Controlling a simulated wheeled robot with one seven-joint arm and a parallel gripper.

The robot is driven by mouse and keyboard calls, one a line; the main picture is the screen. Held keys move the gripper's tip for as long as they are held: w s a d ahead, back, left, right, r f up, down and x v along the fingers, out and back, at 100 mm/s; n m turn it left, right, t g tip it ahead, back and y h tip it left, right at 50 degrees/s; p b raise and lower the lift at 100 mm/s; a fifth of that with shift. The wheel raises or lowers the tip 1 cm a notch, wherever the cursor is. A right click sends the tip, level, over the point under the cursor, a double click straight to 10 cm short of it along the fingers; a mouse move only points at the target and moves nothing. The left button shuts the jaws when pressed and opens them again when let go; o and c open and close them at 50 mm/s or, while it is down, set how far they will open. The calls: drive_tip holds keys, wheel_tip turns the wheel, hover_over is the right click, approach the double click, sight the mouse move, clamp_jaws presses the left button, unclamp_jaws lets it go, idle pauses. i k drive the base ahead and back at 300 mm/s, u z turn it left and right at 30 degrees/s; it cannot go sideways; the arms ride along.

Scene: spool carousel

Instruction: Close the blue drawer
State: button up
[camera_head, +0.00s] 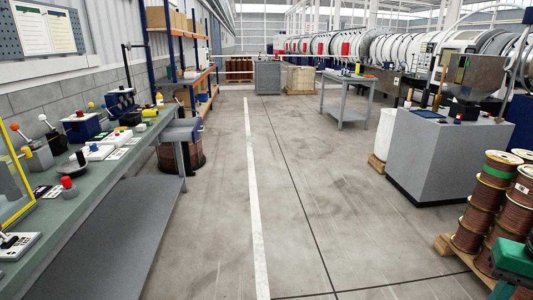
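I cannot clearly make out a blue drawer in this view. Two small blue-sided units stand on the green workbench (88,190) at the left: a nearer one (84,128) with a pale top and a red knob, and a farther one (121,101). They are too small to tell whether either has a drawer or whether it is open. My gripper is not in view.
Copper wire spools (474,213) stand on a pallet at the right, near a grey cabinet (445,155). A grey table (346,97) stands farther back. Shelving (187,50) lines the left wall. The grey floor (300,190) down the middle is clear.

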sight(187, 129)
drive_tip(key=z, duration=0.2)
drive_tip(key=i, duration=2.35)
drive_tip(key=u, duration=0.95)
drive_tip(key=i, duration=1.05)
drive_tip(key=u, duration=0.45)
drive_tip(key=k, duration=1.15)
drive_tip(key=u, duration=0.55)
drive_tip(key=i, duration=2.2)
drive_tip(key=z, duration=0.75)
